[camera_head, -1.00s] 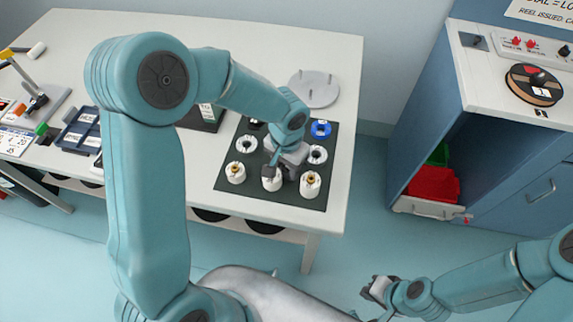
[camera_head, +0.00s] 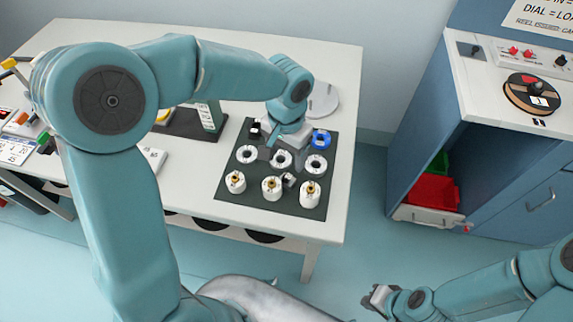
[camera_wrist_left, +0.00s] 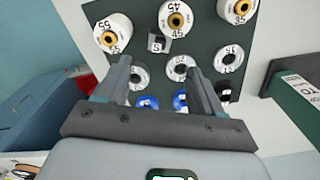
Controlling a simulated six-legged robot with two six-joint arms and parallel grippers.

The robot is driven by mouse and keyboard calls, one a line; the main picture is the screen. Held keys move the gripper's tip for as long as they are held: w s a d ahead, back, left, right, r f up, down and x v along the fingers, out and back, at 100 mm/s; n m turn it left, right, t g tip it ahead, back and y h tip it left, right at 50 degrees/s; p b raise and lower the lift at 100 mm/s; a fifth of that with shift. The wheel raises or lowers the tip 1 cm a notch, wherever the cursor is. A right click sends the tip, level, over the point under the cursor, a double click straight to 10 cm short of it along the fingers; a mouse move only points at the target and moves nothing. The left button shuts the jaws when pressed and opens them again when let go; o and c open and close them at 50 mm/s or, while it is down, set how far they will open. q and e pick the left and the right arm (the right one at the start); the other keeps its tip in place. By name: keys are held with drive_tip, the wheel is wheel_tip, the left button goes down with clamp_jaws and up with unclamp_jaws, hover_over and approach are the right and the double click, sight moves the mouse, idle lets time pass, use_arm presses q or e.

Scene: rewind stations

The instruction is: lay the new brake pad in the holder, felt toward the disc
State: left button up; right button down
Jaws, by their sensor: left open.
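My left gripper (camera_head: 275,142) is open above the dark green mat (camera_head: 228,196). The left wrist view shows its two fingers (camera_wrist_left: 158,72) spread, with nothing between their tips. A small grey block with a white marked face stands on the mat between the white rolls; it shows in the head view (camera_head: 288,179) and ahead of the fingers in the wrist view (camera_wrist_left: 158,44). I cannot tell whether this block is the brake pad. I cannot make out the holder, the disc or any felt face. My right gripper (camera_head: 376,297) is low at the right, away from the table; its jaw state is unclear.
White rolls with gold cores (camera_head: 271,189) line the mat's near side. White rings (camera_head: 316,165) and a blue ring (camera_head: 321,139) stand behind. The blue cabinet (camera_head: 515,170) stands at right.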

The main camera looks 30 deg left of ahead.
use_arm(q)
drive_tip(key=shift+r, duration=1.1)
drive_tip(key=shift+c, duration=1.1)
wheel_tip(320, 180, up, 4)
drive_tip(key=b, duration=0.2)
hover_over(287, 176)
drive_tip(key=f, duration=1)
drive_tip(key=shift+s+a+f+b, duration=0.15)
drive_tip(key=shift+s+b, duration=0.05)
drive_tip(key=shift+b, duration=0.1)
drive_tip(key=f, duration=0.6)
drive_tip(key=shift+w, duration=0.3)
drive_tip(key=shift+s, duration=0.1)
drive_tip(key=c, duration=0.9)
